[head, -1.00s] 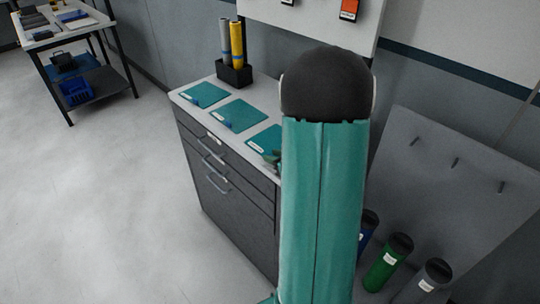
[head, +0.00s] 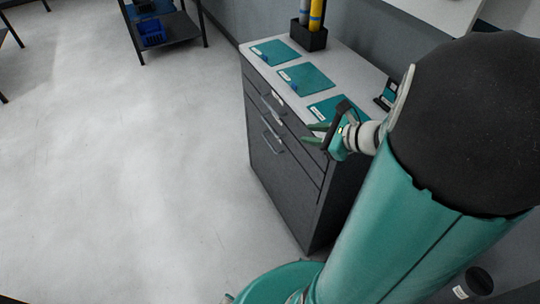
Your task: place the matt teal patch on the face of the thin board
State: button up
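Three teal patches lie in a row on the pale top of a dark drawer cabinet: a far one (head: 276,52), a middle one (head: 308,78) and a near one (head: 332,107). Each has a small white label. I cannot read the labels or tell which patch is matt. My gripper (head: 313,133) is beside the cabinet's front edge, close to the near patch in the picture. Its two green fingers are apart with nothing visible between them. I cannot make out the thin board in the present view.
The drawer cabinet (head: 296,165) has handles on its front. A black holder (head: 308,38) with upright rolls stands at its far end. A small dark teal device (head: 387,94) is at the right edge. A dark rack (head: 170,30) stands far back. The floor (head: 120,170) at left is clear.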

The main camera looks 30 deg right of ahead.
jog(key=s+a+r+n+g+h, duration=0.2)
jog(key=s+a+r+n, duration=0.2)
jog(key=a+n, duration=0.5)
jog(key=s+a+r+n+g+h, duration=0.3)
jog(key=a+n, duration=0.6)
jog(key=n, duration=0.8)
notch_tip(320, 180, up, 2)
jog(key=shift+s+a+r+g, duration=0.1)
jog(key=shift+s+a+g, duration=0.2)
jog(key=shift+s, duration=0.8)
jog(key=o, duration=0.5)
jog(key=shift+s+d+r+n, duration=0.1)
jog(key=shift+r+n, duration=0.15)
jog(key=shift+n, duration=0.35)
jog(key=shift+c, duration=1.4)
